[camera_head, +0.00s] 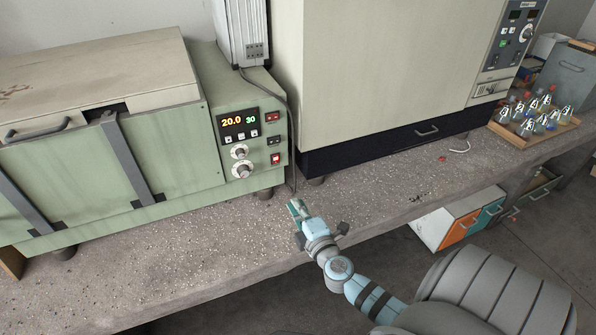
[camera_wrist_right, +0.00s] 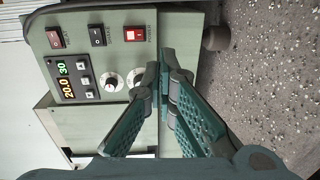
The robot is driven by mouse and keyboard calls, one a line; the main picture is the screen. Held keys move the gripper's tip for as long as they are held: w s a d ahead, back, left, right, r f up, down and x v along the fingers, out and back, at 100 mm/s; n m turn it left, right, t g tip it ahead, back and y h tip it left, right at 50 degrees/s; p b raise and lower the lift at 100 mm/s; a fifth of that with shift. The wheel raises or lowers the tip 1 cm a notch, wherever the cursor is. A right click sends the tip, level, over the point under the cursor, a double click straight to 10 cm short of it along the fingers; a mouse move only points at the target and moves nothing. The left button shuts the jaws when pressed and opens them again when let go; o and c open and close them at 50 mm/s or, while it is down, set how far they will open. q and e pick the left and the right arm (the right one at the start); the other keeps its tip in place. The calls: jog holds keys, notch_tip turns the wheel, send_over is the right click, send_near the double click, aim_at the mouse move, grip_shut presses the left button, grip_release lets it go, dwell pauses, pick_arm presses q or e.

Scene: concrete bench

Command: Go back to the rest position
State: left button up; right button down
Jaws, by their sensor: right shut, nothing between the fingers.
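My right gripper (camera_head: 297,208) is above the concrete bench, in front of the right end of the green machine (camera_head: 262,190). In the right wrist view its teal fingers (camera_wrist_right: 160,88) meet at the tips, shut with nothing between them. Beyond them in that view is the machine's control panel (camera_wrist_right: 110,45), turned on its side, with a lit display, knobs and a red switch. I cannot tell whether the fingertips touch the panel. My left gripper is not in view.
The concrete bench (camera_head: 390,195) is mostly clear in front of the machines. A large beige cabinet (camera_head: 385,70) stands to the right. A wooden tray (camera_head: 535,135) of bottles sits at the far right. A drawer unit (camera_head: 455,220) stands below the bench.

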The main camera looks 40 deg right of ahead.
dwell(0.4)
jog(key=s+f+m+g+y, duration=0.1)
jog(key=s+f+m+g, duration=0.15)
jog(key=s+f, duration=0.45)
jog(key=s+a+f+m+g, duration=0.1)
jog(key=s+f+m+g, duration=0.15)
jog(key=f, duration=0.75)
jog(key=s+f+m+g+y, duration=0.1)
jog(key=s+f+m+g, duration=0.15)
jog(key=s+f, duration=0.5)
jog(key=s+a+f+m+g, duration=0.2)
jog(key=s+a+f, duration=0.1)
jog(key=s, duration=0.4)
jog(key=s+a+f+m+g+y, duration=0.1)
jog(key=s+a+f+m+g, duration=0.1)
jog(key=s+f, duration=0.4)
jog(key=s+a+f+m+g+y, duration=0.1)
jog(key=s+a+f+m+g, duration=0.1)
jog(key=s, duration=0.7)
notch_tip(320, 180, down, 3)
jog(key=a+g, duration=0.1)
jog(key=a, duration=0.1)
jog(key=shift+s+a+f+m, duration=0.15)
jog(key=shift+s+a+m, duration=0.2)
jog(key=shift+s+a, duration=0.05)
